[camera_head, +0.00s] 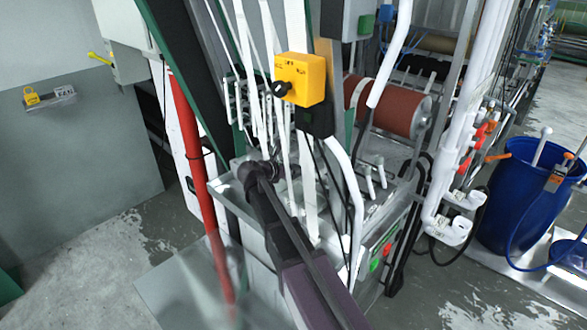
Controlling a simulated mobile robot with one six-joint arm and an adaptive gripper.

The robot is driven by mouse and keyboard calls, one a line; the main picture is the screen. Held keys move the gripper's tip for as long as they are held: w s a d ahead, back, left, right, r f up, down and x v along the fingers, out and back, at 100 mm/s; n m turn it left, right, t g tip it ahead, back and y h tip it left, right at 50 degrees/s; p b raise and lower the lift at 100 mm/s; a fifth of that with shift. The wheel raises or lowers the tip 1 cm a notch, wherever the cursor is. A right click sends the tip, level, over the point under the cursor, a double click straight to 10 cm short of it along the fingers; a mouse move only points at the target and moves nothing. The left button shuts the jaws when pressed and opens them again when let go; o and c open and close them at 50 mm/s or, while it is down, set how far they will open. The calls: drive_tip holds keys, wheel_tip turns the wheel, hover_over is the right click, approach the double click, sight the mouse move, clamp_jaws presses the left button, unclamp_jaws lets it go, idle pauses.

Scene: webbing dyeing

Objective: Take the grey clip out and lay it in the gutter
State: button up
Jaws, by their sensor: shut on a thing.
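My dark arm (272,215) reaches up from the bottom middle to the machine, where its dark wrist (258,173) sits among hanging white straps (303,130). The jaws of my gripper cannot be made out; they are hidden behind the wrist, the straps and the machine parts. I cannot pick out the grey clip in this view. I cannot tell which part of the machine is the gutter.
A yellow switch box (308,80) hangs just above my wrist. A red post (190,140) stands left of it, and a red-brown roller (393,105) lies behind. White pipes (462,130) and a blue barrel (520,190) stand right. The left floor is fairly clear.

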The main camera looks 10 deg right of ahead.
drive_tip(key=shift+s+r+p, duration=0.1)
drive_tip(key=shift+r+p, duration=5.9)
drive_tip(key=shift+r, duration=0.25)
drive_tip(key=s+a+f+b, duration=0.4)
drive_tip(key=s+a, duration=0.2)
drive_tip(key=a, duration=0.2)
drive_tip(key=shift+f, duration=0.1)
drive_tip(key=shift+f, duration=0.1)
wheel_tip(320, 180, down, 12)
drive_tip(key=b, duration=1.2)
